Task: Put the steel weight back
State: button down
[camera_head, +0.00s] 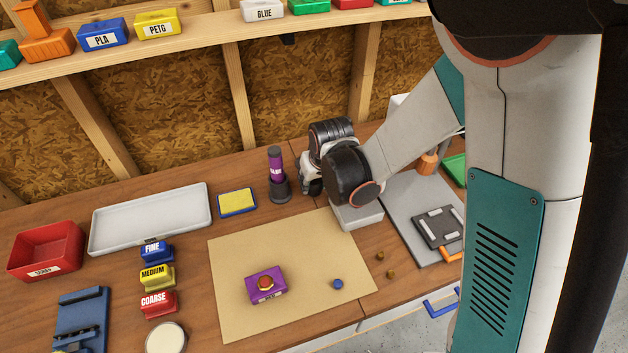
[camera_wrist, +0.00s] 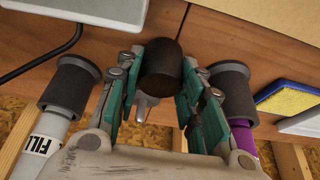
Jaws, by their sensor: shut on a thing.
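My gripper (camera_head: 312,182) is at the back of the bench, right of the purple glue bottle (camera_head: 276,165). In the wrist view my gripper (camera_wrist: 158,85) has its teal fingers shut on a dark cylinder with a pale stem, which looks like the steel weight (camera_wrist: 160,62). The weight is hidden behind my gripper in the head view. Bench wood shows beyond it; I cannot tell whether it touches the bench.
A tan mat (camera_head: 225,285) carries a purple block (camera_head: 266,288) and a blue disc (camera_head: 338,284). A blue-edged yellow pad (camera_head: 237,202), white tray (camera_head: 150,218) and red bin (camera_head: 45,251) are left. A pale box (camera_head: 358,216) sits below my wrist, beside the printer plate (camera_head: 405,190).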

jog(key=c, duration=1.1)
grip_release()
jog(key=shift+f, duration=0.1)
jog(key=p+v, duration=0.7)
jog(key=v, duration=0.5)
jog(key=shift+s+d+p, duration=0.1)
jog(key=shift+p, duration=0.3)
jog(key=shift+s, duration=0.1)
